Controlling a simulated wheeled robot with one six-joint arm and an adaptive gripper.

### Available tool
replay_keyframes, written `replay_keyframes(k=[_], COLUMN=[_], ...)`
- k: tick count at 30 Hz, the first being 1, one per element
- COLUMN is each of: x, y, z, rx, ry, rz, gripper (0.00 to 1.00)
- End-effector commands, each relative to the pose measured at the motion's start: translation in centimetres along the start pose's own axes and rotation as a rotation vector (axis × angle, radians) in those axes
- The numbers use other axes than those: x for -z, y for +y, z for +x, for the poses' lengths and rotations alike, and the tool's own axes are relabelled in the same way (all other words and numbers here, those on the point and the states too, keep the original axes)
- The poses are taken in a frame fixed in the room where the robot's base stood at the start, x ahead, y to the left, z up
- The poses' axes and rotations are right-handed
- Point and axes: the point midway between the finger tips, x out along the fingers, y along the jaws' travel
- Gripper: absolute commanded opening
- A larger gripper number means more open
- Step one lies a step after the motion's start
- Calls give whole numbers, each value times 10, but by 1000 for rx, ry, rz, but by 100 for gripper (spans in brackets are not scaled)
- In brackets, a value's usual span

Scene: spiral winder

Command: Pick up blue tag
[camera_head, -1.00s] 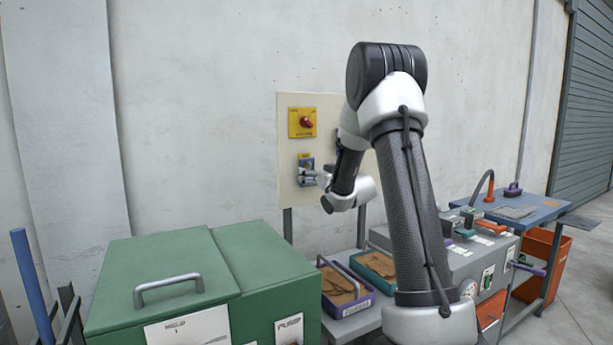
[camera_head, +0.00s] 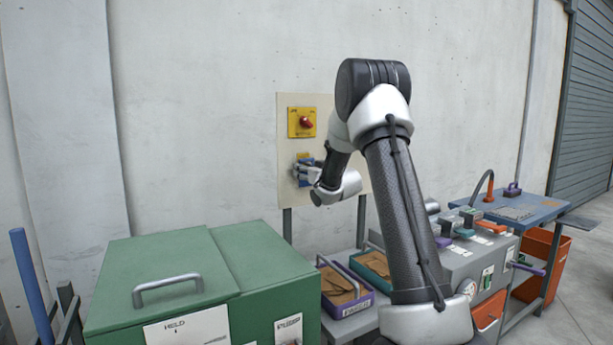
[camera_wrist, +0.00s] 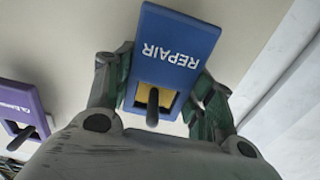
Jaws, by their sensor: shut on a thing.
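The blue tag (camera_wrist: 178,42) with the word REPAIR, upside down in the wrist view, has a window near its end. A dark peg (camera_wrist: 153,105) shows at that window against a yellow patch. My gripper (camera_wrist: 162,82) is shut on the blue tag, one finger on each side of it. In the head view my gripper (camera_head: 303,172) is at the pale upright board (camera_head: 286,198), below the red knob. The tag is mostly hidden there; I cannot tell whether it is clear of the peg.
A purple tag (camera_wrist: 18,103) hangs on another peg beside the blue one. The red knob (camera_head: 306,122) on a yellow plate is just above my gripper. A green chest (camera_head: 150,255), a purple-rimmed bin (camera_head: 349,309) and a grey console (camera_head: 475,262) stand below.

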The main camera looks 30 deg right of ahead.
Motion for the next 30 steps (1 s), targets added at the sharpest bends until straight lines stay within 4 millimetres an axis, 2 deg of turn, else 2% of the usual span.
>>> replay_keyframes(k=[8, 14, 20, 30], x=[2, 17, 16, 16], y=[0, 0, 0, 1], z=[0, -4, -43, -137], rx=[0, -1, -1, -3], ry=[1, 1, 0, 0], rz=[0, 1, 0, -1], gripper=[30, 30, 30, 30])
